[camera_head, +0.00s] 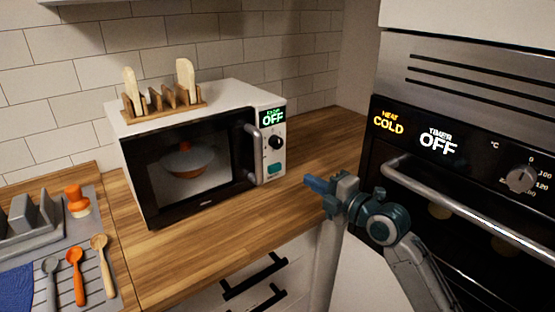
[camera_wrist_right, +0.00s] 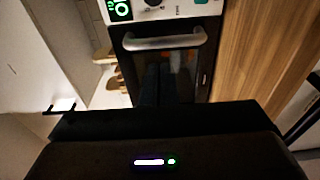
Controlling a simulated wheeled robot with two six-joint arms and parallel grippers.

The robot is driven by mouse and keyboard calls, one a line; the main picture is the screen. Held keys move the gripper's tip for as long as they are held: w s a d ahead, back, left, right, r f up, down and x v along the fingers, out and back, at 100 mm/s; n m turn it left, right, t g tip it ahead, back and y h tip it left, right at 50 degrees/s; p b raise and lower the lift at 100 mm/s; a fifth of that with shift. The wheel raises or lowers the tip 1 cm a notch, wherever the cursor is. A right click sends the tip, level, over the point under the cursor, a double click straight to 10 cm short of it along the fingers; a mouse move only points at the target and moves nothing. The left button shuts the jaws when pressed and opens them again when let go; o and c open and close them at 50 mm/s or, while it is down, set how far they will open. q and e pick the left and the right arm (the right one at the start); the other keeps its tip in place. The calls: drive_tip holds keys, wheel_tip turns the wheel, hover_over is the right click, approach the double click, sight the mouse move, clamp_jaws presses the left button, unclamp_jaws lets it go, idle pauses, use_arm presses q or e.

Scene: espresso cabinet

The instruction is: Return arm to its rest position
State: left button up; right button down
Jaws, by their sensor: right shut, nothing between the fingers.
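My right gripper (camera_head: 318,184) is shut and empty. It is in the air in front of the counter's right part, right of the microwave (camera_head: 200,203) and left of the oven handle (camera_head: 470,208). It looks apart from both. The blue fingers point left in the head view, toward the microwave. In the right wrist view the microwave handle (camera_wrist_right: 165,41) and dark door show beyond the gripper, whose fingertips are hard to make out. My left gripper is not in view.
The oven (camera_head: 400,160) stands close to my right arm. A toast rack (camera_head: 165,103) is on the microwave. Several utensils (camera_head: 76,275) lie at the lower left. Drawer handles (camera_head: 255,275) stick out below the counter. The wooden counter (camera_head: 320,140) is clear right of the microwave.

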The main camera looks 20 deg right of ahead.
drive_tip(key=s+a+f+m+g+h, duration=0.1)
drive_tip(key=s+f+m+g+h, duration=0.15)
drive_tip(key=s+f+m, duration=0.5)
drive_tip(key=s+a+f+m+g+h, duration=0.1)
drive_tip(key=s+f+m+g, duration=0.2)
drive_tip(key=f, duration=0.8)
drive_tip(key=s+d+f+m+g+h, duration=0.1)
drive_tip(key=s+f+m+g+h, duration=0.35)
drive_tip(key=s, duration=0.75)
drive_tip(key=s+d+f+m+g+h, duration=0.1)
drive_tip(key=s+f+m+g, duration=0.1)
drive_tip(key=s+f+m, duration=0.75)
drive_tip(key=s+d+f+n+g, duration=0.1)
drive_tip(key=d+f, duration=0.1)
drive_tip(key=f, duration=1.1)
drive_tip(key=s+d+f+n+g, duration=0.1)
drive_tip(key=f, duration=1.1)
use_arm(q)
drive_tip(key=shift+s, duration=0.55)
use_arm(e)
drive_tip(key=s+d+f, duration=0.1)
drive_tip(key=s+f, duration=1.6)
drive_tip(key=f, duration=0.4)
drive_tip(key=shift+d+g, duration=0.2)
drive_tip(key=shift+g, duration=0.2)
drive_tip(key=shift+s, duration=0.1)
